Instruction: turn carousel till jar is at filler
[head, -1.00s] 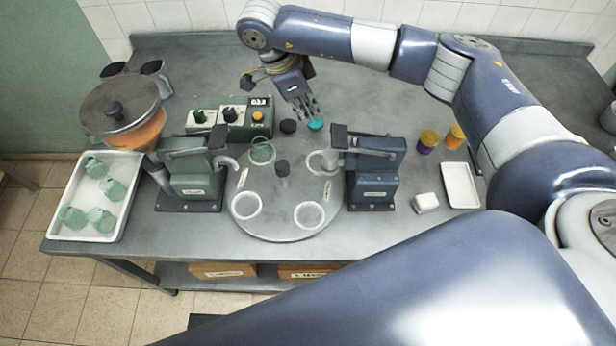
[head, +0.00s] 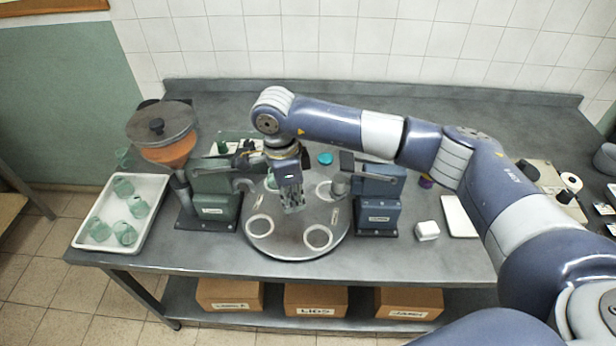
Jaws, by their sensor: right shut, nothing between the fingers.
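The round grey carousel (head: 284,243) lies on the bench between the green filler machine (head: 213,190) on the left and a blue machine (head: 378,195) on the right. Pale ring seats (head: 259,226) show on its front. A green glass jar (head: 271,183) stands at its back left near the filler spout, mostly hidden behind my right gripper. My right gripper (head: 293,208) points down over the middle of the carousel, shut with nothing in it. It covers the central knob; whether it touches the knob I cannot tell. My left gripper is out of view.
A white tray (head: 84,243) with several green jars stands at the left. A teal lid (head: 325,158) lies behind the carousel. A white block (head: 427,231) and small tray (head: 457,214) lie right. Labelled boxes (head: 316,300) sit below.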

